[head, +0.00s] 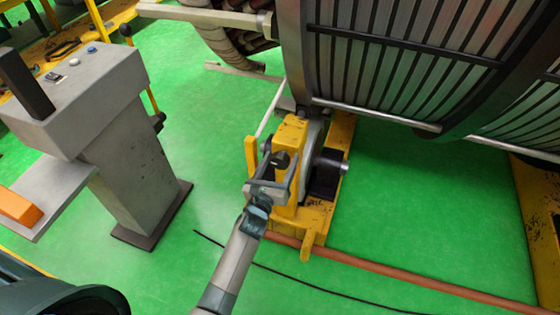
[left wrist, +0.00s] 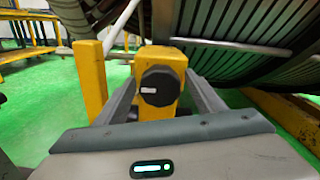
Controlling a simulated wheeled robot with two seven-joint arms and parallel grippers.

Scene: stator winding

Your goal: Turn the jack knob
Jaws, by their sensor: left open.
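The yellow jack (head: 290,135) stands on the green floor beneath the large stator. Its dark round knob (head: 281,159) faces my left gripper (head: 272,180), which is at the jack's near side. In the left wrist view the black, many-sided knob (left wrist: 160,85) sits on the front of the yellow jack body (left wrist: 160,56). The open fingers of my left gripper (left wrist: 162,88) extend to either side of the knob in that picture. I cannot tell whether they touch it. My right gripper is not in view.
The slatted stator (head: 400,60) overhangs the jack. A grey control console (head: 125,165) stands at left. A reddish pipe (head: 400,278) and a black cable (head: 300,282) run along the floor. A yellow post (left wrist: 91,78) rises left of the jack. Green floor around is mostly clear.

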